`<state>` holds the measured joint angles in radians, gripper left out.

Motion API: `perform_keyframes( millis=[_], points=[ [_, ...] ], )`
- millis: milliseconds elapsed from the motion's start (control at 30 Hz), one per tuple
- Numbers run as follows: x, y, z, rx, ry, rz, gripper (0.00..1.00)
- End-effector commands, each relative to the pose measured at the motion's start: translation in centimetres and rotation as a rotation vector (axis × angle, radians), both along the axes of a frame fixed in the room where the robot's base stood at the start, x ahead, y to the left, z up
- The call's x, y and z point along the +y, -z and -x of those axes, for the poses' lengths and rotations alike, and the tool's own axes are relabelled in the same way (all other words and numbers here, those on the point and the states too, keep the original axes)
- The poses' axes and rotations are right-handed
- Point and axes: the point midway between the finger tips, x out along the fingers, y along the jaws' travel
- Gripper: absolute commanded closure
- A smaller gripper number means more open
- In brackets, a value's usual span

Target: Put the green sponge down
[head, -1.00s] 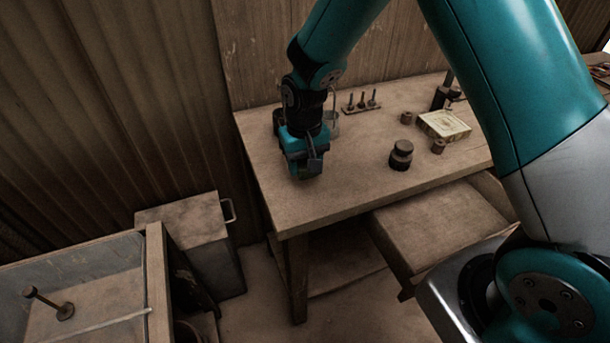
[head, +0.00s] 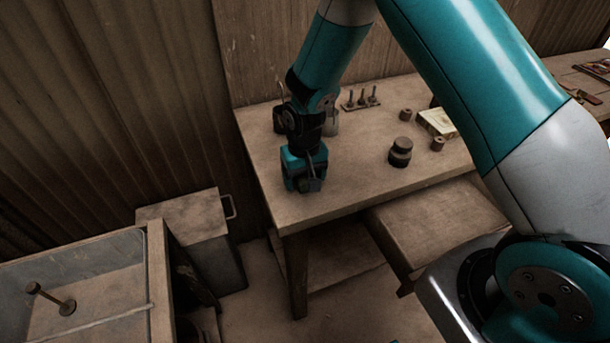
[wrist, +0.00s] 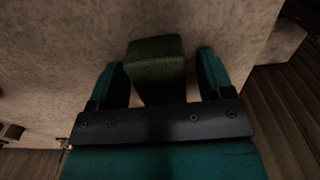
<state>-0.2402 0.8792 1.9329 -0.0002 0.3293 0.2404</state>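The green sponge (wrist: 157,68) shows in the wrist view as a dark green block between the two teal fingers of my gripper (wrist: 165,75). Its left side is close to the left finger, and a gap shows between it and the right finger, so my gripper looks open around it. The worktable (head: 350,185) lies beyond it; I cannot tell for certain that the sponge rests on the top. In the head view my gripper (head: 303,187) points down over the table's front left part, and I cannot make out the sponge there.
A dark round stacked weight (head: 400,153) stands right of my gripper. Behind are a small rack with pegs (head: 361,99) and a pale box (head: 437,123). The tabletop between gripper and weight is clear.

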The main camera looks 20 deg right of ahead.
Motion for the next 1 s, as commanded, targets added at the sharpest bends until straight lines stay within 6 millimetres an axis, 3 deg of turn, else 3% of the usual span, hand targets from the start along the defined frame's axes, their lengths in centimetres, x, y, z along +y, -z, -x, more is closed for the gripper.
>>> perform_keyframes(
  millis=[367,700,1000],
  points=[
    [0.0,-1.2,-0.1,-0.004,0.000,-0.001,0.27],
    [0.0,-8.4,-0.1,-0.007,0.000,-0.002,0.27],
    [0.1,-12.4,0.2,-0.003,-0.006,-0.005,0.27]
  ],
)
